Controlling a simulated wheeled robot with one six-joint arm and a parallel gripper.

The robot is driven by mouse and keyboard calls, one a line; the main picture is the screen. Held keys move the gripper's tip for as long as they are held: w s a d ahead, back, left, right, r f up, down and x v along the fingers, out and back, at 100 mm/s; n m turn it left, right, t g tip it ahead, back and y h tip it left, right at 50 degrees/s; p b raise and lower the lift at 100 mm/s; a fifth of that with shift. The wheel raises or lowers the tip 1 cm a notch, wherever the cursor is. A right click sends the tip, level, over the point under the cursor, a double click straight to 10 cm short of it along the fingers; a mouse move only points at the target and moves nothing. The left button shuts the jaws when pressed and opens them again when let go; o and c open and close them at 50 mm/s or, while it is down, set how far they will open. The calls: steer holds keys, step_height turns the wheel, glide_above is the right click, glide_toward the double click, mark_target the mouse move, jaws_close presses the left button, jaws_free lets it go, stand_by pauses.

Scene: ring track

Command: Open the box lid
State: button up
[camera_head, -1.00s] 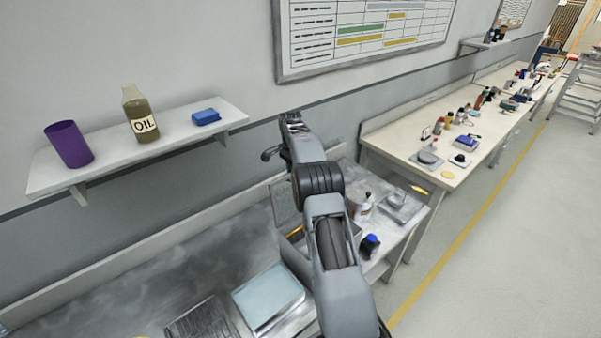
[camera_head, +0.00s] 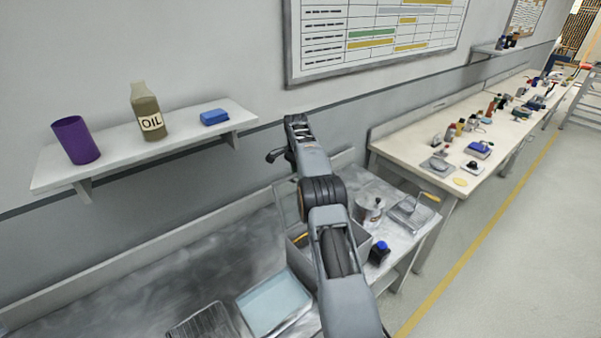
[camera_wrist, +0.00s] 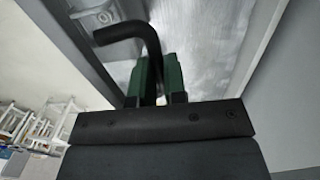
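The grey box (camera_head: 361,240) stands on the metal workbench, partly hidden behind my arm. A grey panel that looks like its lid (camera_head: 287,203) stands raised at the back left of the box, so the box looks open. In the wrist view, the green fingers of my gripper (camera_wrist: 156,80) stand close together on both sides of a dark bent bar (camera_wrist: 125,32), which looks like a handle. The gripper looks shut on this bar. How the bar joins the lid is not clear. In the head view my arm hides most of the gripper.
A silver pot (camera_head: 370,209), a blue-capped dark bottle (camera_head: 379,252) and a metal tray (camera_head: 410,213) stand right of the box. A pale blue tray (camera_head: 272,303) lies in front. A wall shelf (camera_head: 105,165) holds a purple cup (camera_head: 76,141) and an oil bottle (camera_head: 147,112).

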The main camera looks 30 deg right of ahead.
steer(key=o, duration=0.3)
steer(key=shift+w+a+f, duration=0.3)
steer(key=shift+w+f, duration=0.3)
steer(key=shift+o, duration=0.9)
steer(key=shift+d+r, duration=0.1)
steer(key=shift+r, duration=0.05)
steer(key=shift+d+r, duration=0.1)
steer(key=shift+d, duration=0.05)
steer(key=shift+r, duration=0.1)
step_height(320, 180, up, 7)
steer(key=p, duration=0.4)
steer(key=shift+w, duration=0.15)
